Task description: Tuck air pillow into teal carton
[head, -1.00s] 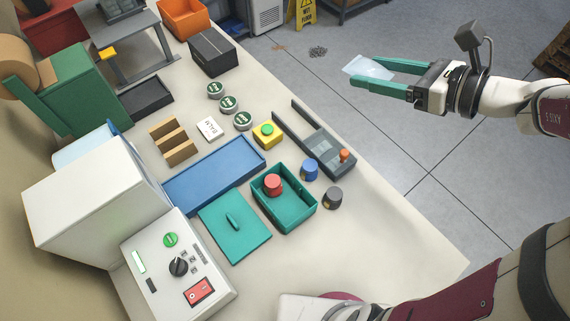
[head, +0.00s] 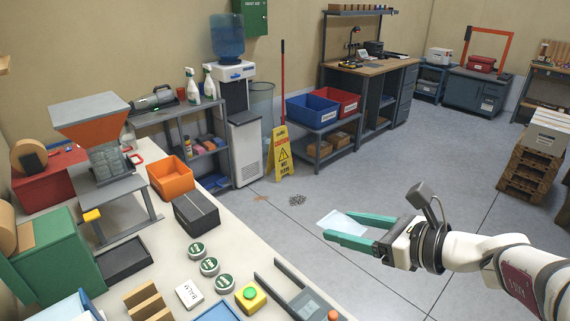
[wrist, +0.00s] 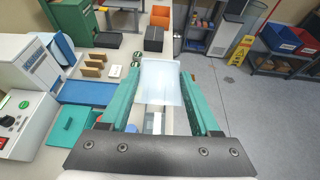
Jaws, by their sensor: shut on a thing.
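The air pillow (head: 337,219) is a pale, translucent, flat pouch. My gripper (head: 338,225) is shut on it, with the pillow between the two teal fingers, in the air to the right of the bench. In the wrist view the air pillow (wrist: 160,82) spans between the fingertips and sticks out past them.
The bench holds a yellow button box (head: 250,297), round green-topped tins (head: 209,266), a black box (head: 196,212) and an orange bin (head: 171,178). A blue tray (wrist: 88,93) lies beyond the lid. A yellow floor sign (head: 283,155) stands behind. Open floor surrounds my gripper.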

